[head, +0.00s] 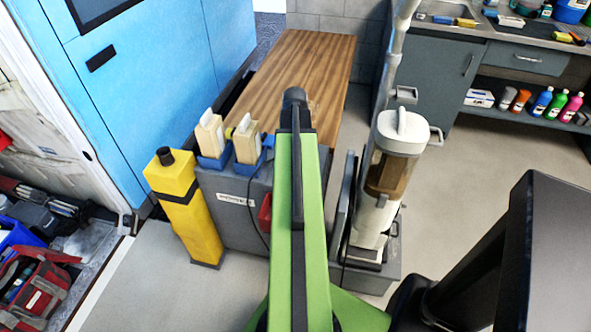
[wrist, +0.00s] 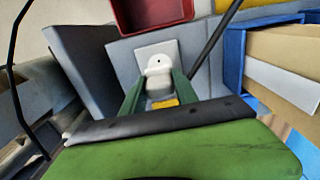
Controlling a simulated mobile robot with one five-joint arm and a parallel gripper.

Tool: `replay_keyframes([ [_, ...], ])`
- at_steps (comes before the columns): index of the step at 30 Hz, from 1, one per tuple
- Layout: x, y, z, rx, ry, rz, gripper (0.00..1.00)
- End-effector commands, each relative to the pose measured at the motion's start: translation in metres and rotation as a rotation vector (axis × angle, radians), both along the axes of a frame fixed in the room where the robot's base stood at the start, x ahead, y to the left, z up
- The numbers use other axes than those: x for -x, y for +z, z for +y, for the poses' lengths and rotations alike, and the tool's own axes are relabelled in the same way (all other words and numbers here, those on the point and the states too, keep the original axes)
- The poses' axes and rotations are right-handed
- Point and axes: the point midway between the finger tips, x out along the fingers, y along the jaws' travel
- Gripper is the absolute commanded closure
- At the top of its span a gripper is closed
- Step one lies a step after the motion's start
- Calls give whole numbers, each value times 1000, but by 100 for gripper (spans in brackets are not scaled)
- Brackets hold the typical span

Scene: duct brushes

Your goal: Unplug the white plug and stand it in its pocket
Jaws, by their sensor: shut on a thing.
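The white plug (wrist: 159,69) is in the wrist view, in front of a pale square socket plate (wrist: 143,53) on a grey panel. My gripper (wrist: 159,91) has its green fingers on both sides of the plug and is shut on it. The plug looks to be against the plate; whether its pins are inside I cannot tell. A red open pocket (wrist: 152,14) is just above the plate; it also shows beside my arm in the head view (head: 265,212). In the head view my green arm hides the plug and my gripper.
A grey cabinet (head: 229,223) carries blue holders (head: 214,163) with cream packs; a holder also shows at right in the wrist view (wrist: 236,58). A yellow canister (head: 180,205) stands left, a white upright appliance (head: 385,185) right. Dark cords pass near the plug.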

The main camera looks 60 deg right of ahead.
Motion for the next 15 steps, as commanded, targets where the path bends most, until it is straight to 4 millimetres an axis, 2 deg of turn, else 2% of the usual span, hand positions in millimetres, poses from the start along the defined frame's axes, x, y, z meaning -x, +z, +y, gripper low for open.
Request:
replay_keyframes([
  [11,0,4,0,0,0,0,100],
  [15,0,12,0,0,0,0,100],
])
